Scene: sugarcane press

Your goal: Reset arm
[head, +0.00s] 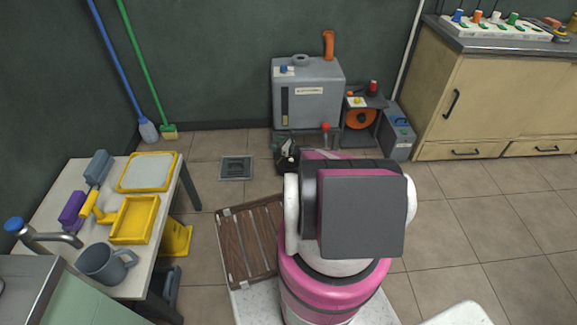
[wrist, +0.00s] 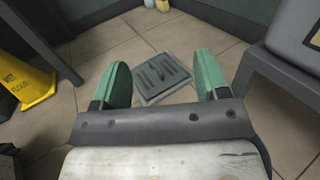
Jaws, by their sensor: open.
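My gripper (wrist: 165,88) shows in the wrist view with its two green fingers spread apart. It is open and nothing is between the fingers. Beyond it lie floor tiles and a grey floor drain (wrist: 162,74). In the head view my pink, white and grey arm stands in the middle and hides most of my gripper. The floor drain (head: 236,168) also shows there, left of my arm.
A table (head: 62,200) with a grey mug (head: 104,264) and yellow trays (head: 134,219) stands left. A grey machine (head: 308,95) is at the back wall. A wooden slatted pallet (head: 248,243) lies beside my arm. A cabinet (head: 490,100) stands right; floor before it is clear.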

